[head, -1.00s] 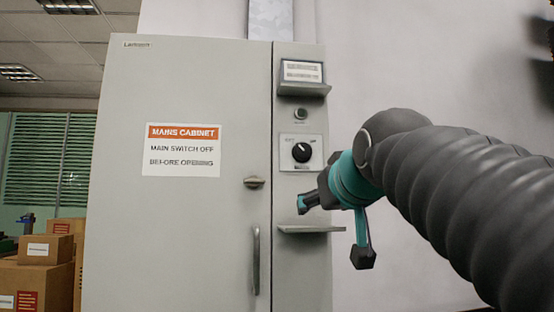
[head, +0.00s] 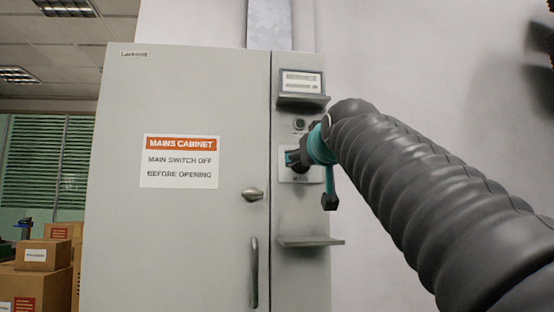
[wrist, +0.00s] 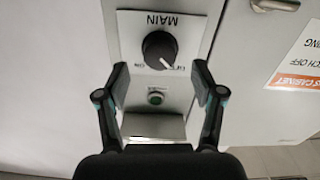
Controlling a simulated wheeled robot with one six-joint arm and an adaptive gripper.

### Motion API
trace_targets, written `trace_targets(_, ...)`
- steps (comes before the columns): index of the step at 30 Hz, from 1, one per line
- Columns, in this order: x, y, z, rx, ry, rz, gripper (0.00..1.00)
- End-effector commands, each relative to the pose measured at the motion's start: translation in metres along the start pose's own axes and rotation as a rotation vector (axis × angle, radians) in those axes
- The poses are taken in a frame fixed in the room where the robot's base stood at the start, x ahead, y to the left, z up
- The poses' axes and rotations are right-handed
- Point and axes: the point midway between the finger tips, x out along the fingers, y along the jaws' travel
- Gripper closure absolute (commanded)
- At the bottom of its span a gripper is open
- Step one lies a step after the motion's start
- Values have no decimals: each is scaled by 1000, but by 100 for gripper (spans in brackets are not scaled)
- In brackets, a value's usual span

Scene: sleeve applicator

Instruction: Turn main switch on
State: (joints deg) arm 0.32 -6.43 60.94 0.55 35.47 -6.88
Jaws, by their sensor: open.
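The main switch is a round black knob (wrist: 158,46) on a white plate marked MAIN, seen upside down in the wrist view. Its white pointer line aims at the lower right there, toward the OFF marking. In the head view, the switch plate (head: 302,178) shows partly, and my gripper hides the knob. My gripper (wrist: 160,75) is open and empty. Its two fingertips appear to the left and right, a little below the knob in the wrist picture, with no visible contact. In the head view my gripper (head: 291,160) is in front of the plate.
A green round button (wrist: 157,98) is close to the switch. A small ledge (head: 302,100) juts out above and a second ledge (head: 310,241) below. The cabinet door (head: 180,240) with a handle (head: 254,270) is to the left. Boxes (head: 40,256) stand far left.

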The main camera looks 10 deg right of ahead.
Motion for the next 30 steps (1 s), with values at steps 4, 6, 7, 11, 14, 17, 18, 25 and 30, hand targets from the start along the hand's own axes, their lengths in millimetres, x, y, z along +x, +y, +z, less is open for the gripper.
trace_targets(4, 22, 0, -1, 0, -2, 0, 32)
trace_targets(6, 29, 0, 0, 0, -2, 0, 32)
trace_targets(7, 31, 0, 0, 0, -1, 0, 32)
trace_targets(11, 37, 0, 0, 0, 0, 0, 32)
trace_targets(14, 38, 0, 0, 0, 0, 0, 32)
trace_targets(17, 38, 0, 0, 0, 0, 0, 32)
trace_targets(18, 38, 0, 0, 0, 0, 0, 32)
trace_targets(25, 38, 0, 0, 0, 0, 0, 77)
trace_targets(30, 38, -2, 0, 0, -1, -1, 92)
